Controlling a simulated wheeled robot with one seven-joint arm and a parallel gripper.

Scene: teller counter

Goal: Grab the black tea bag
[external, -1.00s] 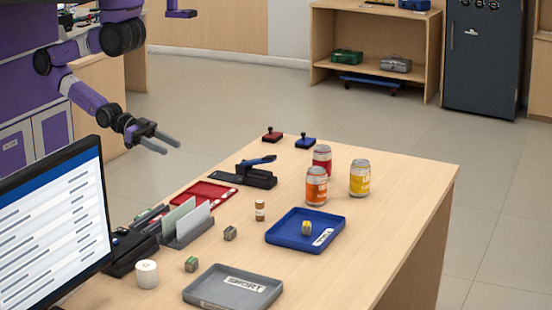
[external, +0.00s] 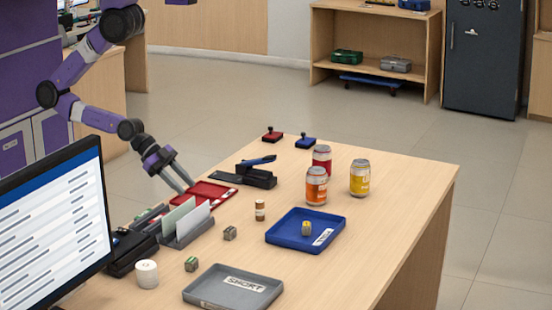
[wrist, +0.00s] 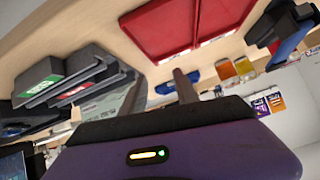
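I cannot make out a black tea bag in either view. My gripper (external: 187,188) is open and empty, with its two fingers apart and pointing down at the left edge of the counter. Its fingertips are close to the red tray (external: 222,188); I cannot tell whether they touch it. In the wrist view the fingers (wrist: 160,78) stand apart with nothing held between them. The red tray (wrist: 165,27) shows above them there.
A monitor (external: 60,230) is at left.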

